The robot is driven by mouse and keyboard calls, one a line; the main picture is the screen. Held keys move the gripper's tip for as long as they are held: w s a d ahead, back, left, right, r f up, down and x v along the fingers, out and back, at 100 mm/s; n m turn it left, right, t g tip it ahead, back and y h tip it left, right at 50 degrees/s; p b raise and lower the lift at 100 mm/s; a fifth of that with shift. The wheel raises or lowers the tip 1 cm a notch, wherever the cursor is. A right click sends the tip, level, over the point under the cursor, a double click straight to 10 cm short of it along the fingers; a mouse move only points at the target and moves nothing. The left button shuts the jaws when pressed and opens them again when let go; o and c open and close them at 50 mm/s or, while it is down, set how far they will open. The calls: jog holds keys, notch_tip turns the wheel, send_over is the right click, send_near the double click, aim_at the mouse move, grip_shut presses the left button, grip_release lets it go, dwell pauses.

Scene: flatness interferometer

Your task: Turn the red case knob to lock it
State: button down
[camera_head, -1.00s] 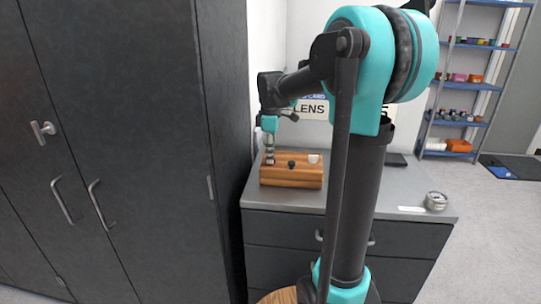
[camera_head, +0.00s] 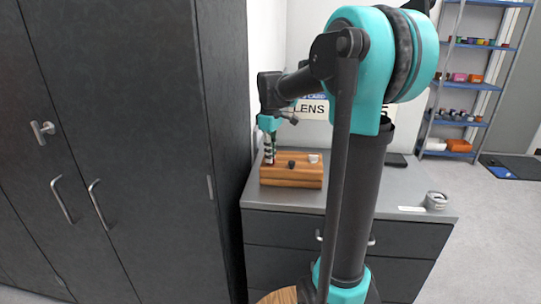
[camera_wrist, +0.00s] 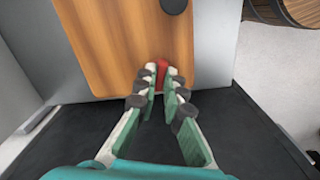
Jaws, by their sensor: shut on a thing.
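The wooden case (camera_head: 292,176) sits on the grey cabinet top, and its brown top also shows in the wrist view (camera_wrist: 125,45). The red knob (camera_wrist: 162,67) is at the case's edge in the wrist view. My gripper (camera_wrist: 160,77) has its green-padded fingers closed in on the red knob, one on each side. In the head view my gripper (camera_head: 269,158) points straight down at the left end of the case. There the fingers hide most of the red knob, so its turned angle cannot be told.
A black knob (camera_head: 291,164) and a white knob (camera_head: 313,158) stand on the same case. A tall dark cupboard (camera_head: 120,140) rises close on the left. A small round metal item (camera_head: 436,201) lies at the counter's right end. The counter (camera_head: 385,185) between is mostly clear.

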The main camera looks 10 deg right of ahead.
jog(key=m, duration=1.3)
jog(key=shift+m, duration=0.3)
dwell(0.4)
jog(key=c, duration=1.6)
grip_release()
notch_tip(320, 180, up, 12)
